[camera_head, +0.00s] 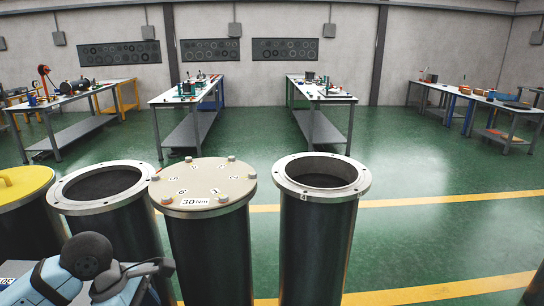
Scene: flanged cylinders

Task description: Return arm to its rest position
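Part of an arm, light blue with a black rounded joint (86,256), shows in the lower left corner in the head view; I take it to be my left arm. A dark grey part (125,278) beside it may belong to the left gripper, but I cannot make out any fingers. It is low in front of the cylinders, and I cannot tell whether it touches anything. My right arm and gripper are not in view. A flanged cylinder with a bolted beige lid (205,183) marked "30Nm" stands upright near the middle. Several bolts sit around its rim.
Open flanged cylinders stand left (62,205) and right (320,195) of the lidded one. A yellow-lidded cylinder (20,183) is at the left edge. Workbenches (185,90) stand along the back. The green floor (430,220) at right is mostly clear. A dark object (535,287) is cut off at lower right.

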